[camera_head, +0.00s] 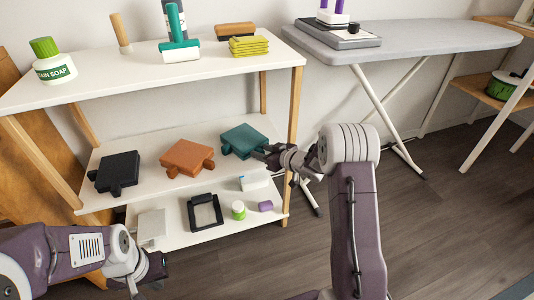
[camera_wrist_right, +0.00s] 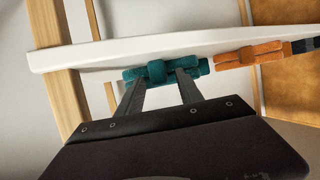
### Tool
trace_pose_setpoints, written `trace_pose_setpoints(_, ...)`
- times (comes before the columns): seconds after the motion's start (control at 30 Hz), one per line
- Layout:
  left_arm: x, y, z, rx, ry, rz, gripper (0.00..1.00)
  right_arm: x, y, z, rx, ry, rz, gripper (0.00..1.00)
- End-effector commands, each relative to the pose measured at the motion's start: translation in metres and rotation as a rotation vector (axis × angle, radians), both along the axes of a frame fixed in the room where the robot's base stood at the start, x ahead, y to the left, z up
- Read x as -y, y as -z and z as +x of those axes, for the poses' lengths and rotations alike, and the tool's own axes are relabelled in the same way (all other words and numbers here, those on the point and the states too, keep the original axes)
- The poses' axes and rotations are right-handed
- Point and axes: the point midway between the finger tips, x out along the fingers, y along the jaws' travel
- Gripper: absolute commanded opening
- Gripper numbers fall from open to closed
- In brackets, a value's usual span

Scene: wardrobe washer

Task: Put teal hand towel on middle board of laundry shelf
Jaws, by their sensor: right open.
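The teal hand towel (camera_head: 243,140) lies folded on the middle board (camera_head: 150,146) of the laundry shelf, at its right end. My right gripper (camera_head: 262,156) is at the towel's front right edge. The right wrist view shows the towel (camera_wrist_right: 160,71) against the board (camera_wrist_right: 190,45), with the open fingers of the right gripper (camera_wrist_right: 160,84) spread in front of it. Whether the fingertips touch the towel cannot be told. My left gripper (camera_head: 148,279) is low at the front left, away from the shelf; its fingers are unclear.
An orange folded towel (camera_head: 187,157) and a black one (camera_head: 117,173) share the middle board. The top board holds a soap bottle (camera_head: 54,61), brushes and yellow cloths (camera_head: 248,45). A black frame (camera_head: 205,212) and small items stand below. An ironing board (camera_head: 420,38) stands right.

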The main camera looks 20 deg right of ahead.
Motion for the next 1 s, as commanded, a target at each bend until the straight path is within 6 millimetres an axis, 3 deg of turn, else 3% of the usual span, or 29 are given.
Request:
trace_pose_setpoints(0.17, 0.0, -0.017, 0.0, 0.0, 0.0, 0.0, 0.0, 0.011, -0.015, -0.022, -0.003, 0.004, 0.002, 0.43)
trace_pose_setpoints(0.3, 0.0, -0.035, 0.0, 0.0, 0.0, 0.0, 0.0, 0.025, -0.031, -0.052, -0.003, 0.005, 0.001, 0.43)
trace_pose_setpoints(0.5, 0.0, -0.01, 0.0, 0.0, 0.0, 0.0, 0.0, 0.042, -0.036, -0.087, 0.004, 0.003, -0.001, 0.43)
trace_pose_setpoints(0.8, 0.0, -0.006, 0.0, 0.0, 0.0, 0.0, 0.0, 0.046, -0.046, -0.101, -0.002, 0.003, -0.003, 0.43)
trace_pose_setpoints(0.93, 0.0, -0.006, 0.0, 0.0, 0.0, 0.0, 0.0, 0.051, -0.035, -0.102, -0.092, 0.122, -0.094, 0.43)
trace_pose_setpoints(1.0, 0.0, -0.006, 0.0, 0.0, 0.0, 0.0, 0.0, 0.056, -0.019, -0.12, -0.228, 0.244, -0.172, 0.43)
